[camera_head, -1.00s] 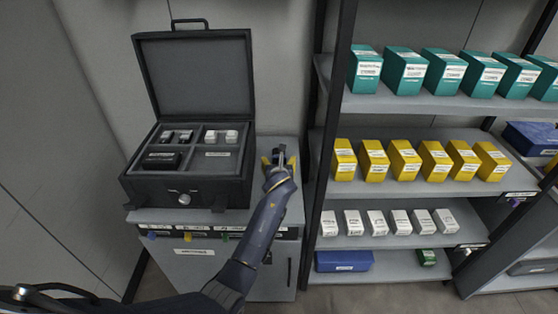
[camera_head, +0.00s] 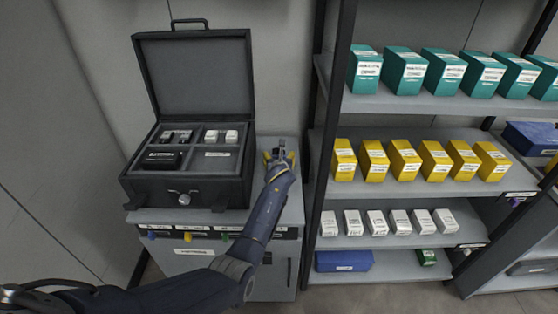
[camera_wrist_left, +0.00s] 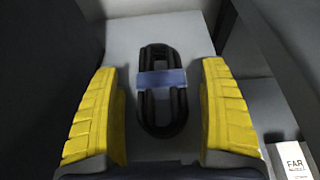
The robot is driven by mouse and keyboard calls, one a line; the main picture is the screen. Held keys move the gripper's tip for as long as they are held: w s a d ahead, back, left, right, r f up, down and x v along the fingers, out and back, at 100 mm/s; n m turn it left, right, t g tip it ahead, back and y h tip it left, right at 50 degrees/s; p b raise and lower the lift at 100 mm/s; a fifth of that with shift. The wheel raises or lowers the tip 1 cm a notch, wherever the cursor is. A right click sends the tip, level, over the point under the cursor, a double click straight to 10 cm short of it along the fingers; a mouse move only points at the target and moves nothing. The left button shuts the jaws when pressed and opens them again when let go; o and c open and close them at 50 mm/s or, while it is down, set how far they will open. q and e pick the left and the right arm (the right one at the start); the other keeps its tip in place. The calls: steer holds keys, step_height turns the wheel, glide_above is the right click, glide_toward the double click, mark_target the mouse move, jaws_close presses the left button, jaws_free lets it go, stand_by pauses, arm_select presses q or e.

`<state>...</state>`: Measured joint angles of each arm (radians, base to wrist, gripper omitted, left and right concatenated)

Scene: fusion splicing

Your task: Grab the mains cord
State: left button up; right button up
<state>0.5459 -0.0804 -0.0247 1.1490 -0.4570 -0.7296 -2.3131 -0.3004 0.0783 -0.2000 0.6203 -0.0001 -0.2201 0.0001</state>
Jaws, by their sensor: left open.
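The mains cord (camera_wrist_left: 163,108) is a black coiled loop with a blue-grey band around its middle. In the left wrist view it lies on the light grey cabinet top (camera_wrist_left: 165,32). My left gripper (camera_wrist_left: 163,110) is open, with one yellow finger on each side of the cord and a visible gap to both. My right gripper is not in view.
An open black case (camera_head: 188,190) with compartments stands left of my left gripper. A shelf rack with teal boxes (camera_head: 404,72), yellow boxes (camera_head: 405,159) and white boxes (camera_head: 400,222) stands close on the right. Its dark post (camera_head: 328,120) is near my arm.

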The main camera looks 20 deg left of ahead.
arm_select(q)
steer(key=shift+w+a+f, duration=0.15)
steer(key=shift+w+f, duration=0.05)
steer(key=shift+w, duration=0.25)
steer(key=c, duration=1.4)
steer(key=shift+c, duration=0.2)
